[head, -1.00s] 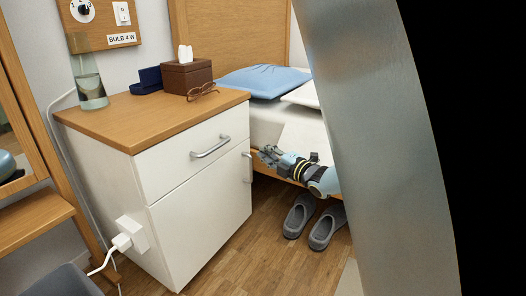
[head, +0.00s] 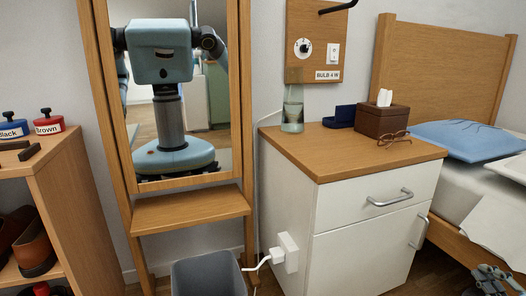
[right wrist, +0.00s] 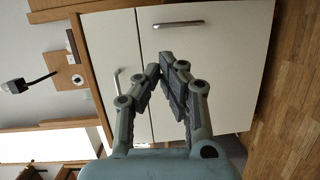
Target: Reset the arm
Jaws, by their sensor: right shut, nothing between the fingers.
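My right gripper (head: 490,282) shows at the bottom right corner of the head view, partly cut off, by the bed's near side. In the right wrist view its fingers (right wrist: 160,72) are together at the tips with nothing between them. The white bedside cabinet (head: 335,225) shows past them, with its drawer (head: 345,203) and lower door closed. The drawer handle (head: 390,198) and door handle (head: 419,232) are apart from my fingers in the head view. My left gripper is in neither view.
A mirror stand (head: 192,215) stands left of the cabinet, above a grey bin (head: 208,275). A shoe shelf (head: 65,170) is at far left. The bed (head: 465,190) is right.

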